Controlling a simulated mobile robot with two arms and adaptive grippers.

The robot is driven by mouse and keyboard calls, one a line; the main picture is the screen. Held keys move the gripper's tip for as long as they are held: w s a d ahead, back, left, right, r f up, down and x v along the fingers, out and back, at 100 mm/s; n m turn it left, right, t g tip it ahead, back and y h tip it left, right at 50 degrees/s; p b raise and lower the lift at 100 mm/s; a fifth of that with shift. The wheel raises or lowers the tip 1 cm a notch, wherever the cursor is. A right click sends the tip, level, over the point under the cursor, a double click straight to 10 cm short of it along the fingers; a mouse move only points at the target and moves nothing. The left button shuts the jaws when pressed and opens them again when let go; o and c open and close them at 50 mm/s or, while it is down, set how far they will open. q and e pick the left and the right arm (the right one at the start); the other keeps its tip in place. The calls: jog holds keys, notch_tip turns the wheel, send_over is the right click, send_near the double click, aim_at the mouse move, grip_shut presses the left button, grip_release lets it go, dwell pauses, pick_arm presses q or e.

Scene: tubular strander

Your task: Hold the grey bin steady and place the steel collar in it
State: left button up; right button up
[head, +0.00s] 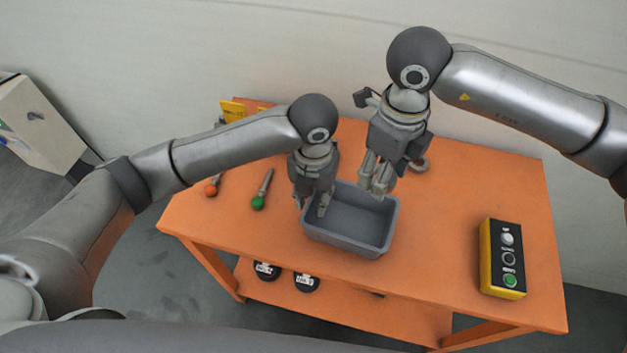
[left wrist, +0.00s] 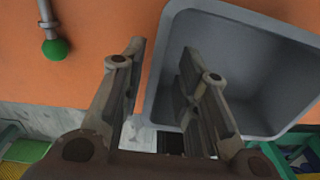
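The grey bin (head: 365,243) stands on the orange table, and its visible inside is empty. My left gripper (head: 311,208) is at the bin's left end. In the left wrist view its open fingers straddle the bin wall (left wrist: 160,85), one outside and one inside, with gaps visible. My right gripper (head: 378,187) points down at the bin's far right edge; whether its fingers hold anything is unclear. A small round grey piece (head: 420,166), perhaps the steel collar, lies on the table just behind and right of the right gripper, partly hidden by it.
Green-knobbed (head: 259,202) and orange-knobbed (head: 211,189) tools lie left of the bin. A yellow-black button box (head: 503,258) stands at the right. Dark round items (head: 306,282) sit on the lower shelf. The table (head: 445,225) between bin and button box is clear.

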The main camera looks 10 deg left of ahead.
pick_arm(q)
jog(key=shift+f, duration=2.35)
grip_shut()
